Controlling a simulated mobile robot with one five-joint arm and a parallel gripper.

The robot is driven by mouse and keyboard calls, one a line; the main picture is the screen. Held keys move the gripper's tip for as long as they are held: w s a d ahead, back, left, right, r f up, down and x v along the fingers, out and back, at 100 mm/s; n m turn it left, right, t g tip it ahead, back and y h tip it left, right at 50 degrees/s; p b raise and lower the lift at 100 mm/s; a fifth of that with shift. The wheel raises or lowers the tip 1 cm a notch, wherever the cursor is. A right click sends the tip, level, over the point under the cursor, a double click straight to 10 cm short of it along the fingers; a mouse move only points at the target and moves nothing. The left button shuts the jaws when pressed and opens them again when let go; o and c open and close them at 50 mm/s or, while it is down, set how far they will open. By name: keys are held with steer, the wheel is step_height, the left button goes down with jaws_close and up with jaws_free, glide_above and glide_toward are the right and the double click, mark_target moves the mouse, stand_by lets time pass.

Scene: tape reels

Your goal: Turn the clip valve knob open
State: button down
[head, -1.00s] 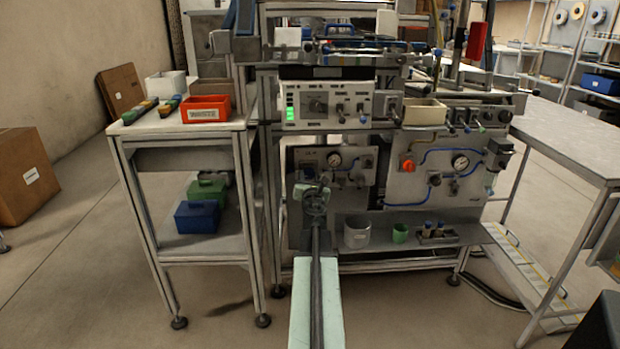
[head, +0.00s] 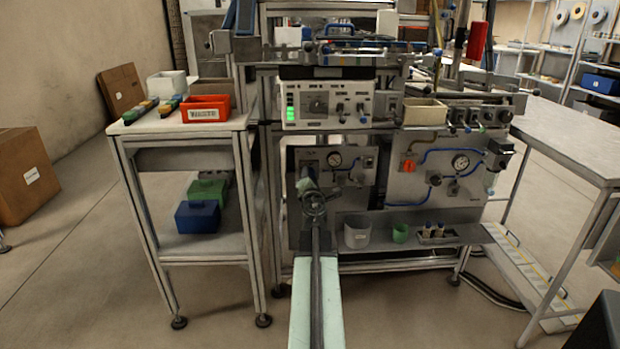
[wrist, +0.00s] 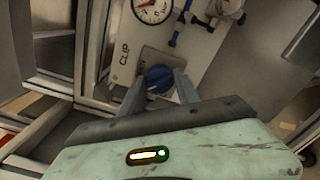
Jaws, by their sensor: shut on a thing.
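The clip valve knob (wrist: 159,78) is blue and sits on a grey plate beside the printed word CLIP in the wrist view. My gripper (wrist: 160,84) has one finger on each side of the knob and is shut on it. The knob's lower part is hidden by my gripper, and its exact turn angle is hard to read. In the head view my gripper (head: 305,184) is in front of the left lower panel (head: 317,157), and my arm hides the knob there.
A pressure gauge (head: 334,159) is above and right of my gripper. The right panel carries an orange-red knob (head: 408,166) and another gauge (head: 460,162). A grey cup (head: 356,236) and a green cup (head: 400,233) stand on the lower shelf. A side cart (head: 125,151) stands to the left.

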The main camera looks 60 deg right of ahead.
steer(key=m, duration=0.8)
steer(key=shift+m, duration=0.6)
steer(key=c, duration=0.9)
jaws_free()
